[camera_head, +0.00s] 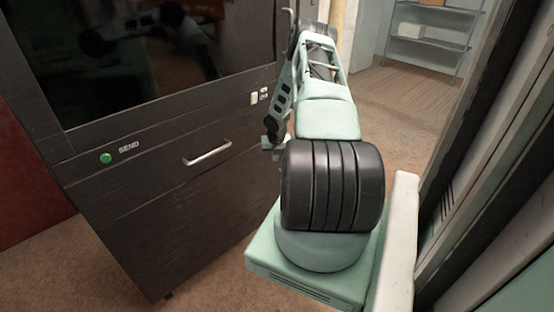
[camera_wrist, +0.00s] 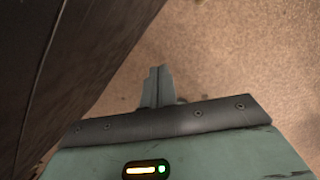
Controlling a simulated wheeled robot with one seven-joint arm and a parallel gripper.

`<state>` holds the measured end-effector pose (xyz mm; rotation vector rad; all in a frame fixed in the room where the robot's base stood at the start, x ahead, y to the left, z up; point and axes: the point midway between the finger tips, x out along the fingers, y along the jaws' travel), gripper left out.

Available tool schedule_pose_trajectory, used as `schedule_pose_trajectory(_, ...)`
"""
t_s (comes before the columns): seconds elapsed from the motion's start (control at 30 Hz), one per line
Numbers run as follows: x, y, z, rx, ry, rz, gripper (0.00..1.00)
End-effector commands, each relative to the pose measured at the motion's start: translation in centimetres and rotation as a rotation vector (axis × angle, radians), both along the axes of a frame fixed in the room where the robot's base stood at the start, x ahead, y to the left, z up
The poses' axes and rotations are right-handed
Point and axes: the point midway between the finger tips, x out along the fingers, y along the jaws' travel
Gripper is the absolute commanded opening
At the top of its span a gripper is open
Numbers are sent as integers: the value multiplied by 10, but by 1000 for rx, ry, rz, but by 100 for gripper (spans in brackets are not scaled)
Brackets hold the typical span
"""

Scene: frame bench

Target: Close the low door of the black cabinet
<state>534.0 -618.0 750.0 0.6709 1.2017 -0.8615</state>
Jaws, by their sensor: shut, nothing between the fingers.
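The black cabinet (camera_head: 88,158) stands on the left in the head view, with a dark glossy panel on top. Its low front (camera_head: 195,225) looks about flush with the cabinet, but I cannot tell whether the low door is fully shut. A metal bar handle (camera_head: 207,153) sits on the front, above the low panel. My gripper (camera_head: 270,146) is partly hidden behind my arm, near the cabinet's right side. In the wrist view my gripper (camera_wrist: 158,88) points at the floor, fingers together and empty. A dark cabinet surface (camera_wrist: 60,50) lies left of it, apart from the fingers.
A green button (camera_head: 105,158) labelled SEND and small white switches (camera_head: 258,96) are on the cabinet front. Brown floor (camera_head: 395,125) is open to the right and behind. A shelf rack (camera_head: 430,42) stands at the back. A dark frame (camera_head: 470,140) edges the right side.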

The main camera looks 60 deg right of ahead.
Motion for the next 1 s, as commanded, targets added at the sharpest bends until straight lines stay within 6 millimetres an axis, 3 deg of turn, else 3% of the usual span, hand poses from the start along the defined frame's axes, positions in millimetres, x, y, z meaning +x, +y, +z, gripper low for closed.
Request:
schedule_pose_trajectory(0.5,-18,6,71,0,0,-2,0)
schedule_pose_trajectory(0.9,-20,8,80,2,1,0,0)
schedule_pose_trajectory(1.0,-5,19,88,6,-6,-13,0)
